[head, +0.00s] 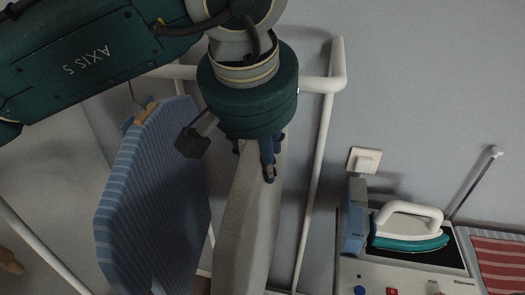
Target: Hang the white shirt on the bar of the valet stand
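The white shirt (248,225), pale grey-white and seen nearly edge-on, hangs down below my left gripper (258,158). The gripper points down and appears shut at the shirt's top, with one dark finger in front of it. The hanger and the exact grip are hidden by the wrist. The white bar (318,85) of the valet stand (318,165) runs behind my wrist and shows on both sides of it. Whether the shirt touches the bar cannot be seen. My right gripper is not in view.
A blue striped shirt (155,205) on a wooden hanger (146,112) hangs left of the white shirt. At the right, a green and white iron (410,228), a blue box (354,218) and a red striped cloth (500,262) sit beyond the stand. A wall switch (364,160) is above them.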

